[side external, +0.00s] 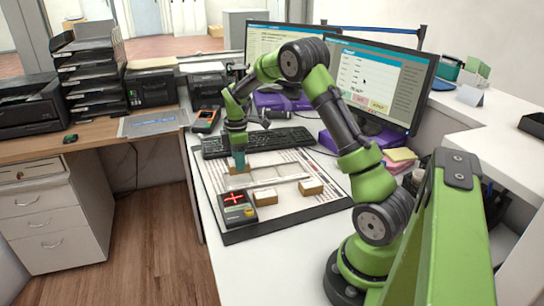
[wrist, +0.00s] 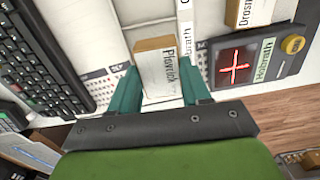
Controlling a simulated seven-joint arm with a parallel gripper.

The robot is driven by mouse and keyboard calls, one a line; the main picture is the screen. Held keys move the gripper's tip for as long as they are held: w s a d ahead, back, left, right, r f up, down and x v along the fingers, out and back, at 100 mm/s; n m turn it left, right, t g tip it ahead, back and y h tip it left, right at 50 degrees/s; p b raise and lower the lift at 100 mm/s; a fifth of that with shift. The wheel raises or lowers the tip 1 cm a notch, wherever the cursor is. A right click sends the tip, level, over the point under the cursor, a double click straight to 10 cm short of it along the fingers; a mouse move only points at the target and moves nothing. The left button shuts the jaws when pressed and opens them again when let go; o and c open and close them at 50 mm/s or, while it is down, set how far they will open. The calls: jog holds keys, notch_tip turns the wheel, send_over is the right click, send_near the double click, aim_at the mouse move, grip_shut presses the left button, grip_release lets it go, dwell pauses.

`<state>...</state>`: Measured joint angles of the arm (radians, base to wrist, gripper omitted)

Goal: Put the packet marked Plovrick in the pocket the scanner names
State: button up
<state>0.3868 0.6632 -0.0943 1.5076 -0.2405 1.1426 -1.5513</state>
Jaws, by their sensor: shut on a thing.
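The packet marked Plovrick (wrist: 152,74) is a small brown box with a white labelled face. My gripper (wrist: 157,84) is shut on it, with one teal finger on each side; the gripper also shows in the side view (side external: 239,161), low over the mat. I cannot tell whether the packet touches the surface. The scanner (wrist: 243,62) has a dark screen with a red cross, and a green strip that seems to read Holbrath. It also stands at the mat's front left in the side view (side external: 238,209). Pale pocket strips (wrist: 187,46) lie beside the packet, their labels partly cut off.
Two other packets lie on the mat, one near the scanner (side external: 265,197) and one to the right (side external: 311,187). A keyboard (side external: 262,140) is behind the gripper. A handheld device (side external: 205,120) and monitors (side external: 375,80) stand farther back.

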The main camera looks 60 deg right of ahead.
jog(key=shift+w+d+f, duration=0.15)
jog(key=shift+w+d, duration=0.1)
jog(key=shift+w, duration=0.2)
jog(key=shift+f, duration=1.65)
jog(key=shift+f, duration=0.15)
jog(key=o, duration=1.1)
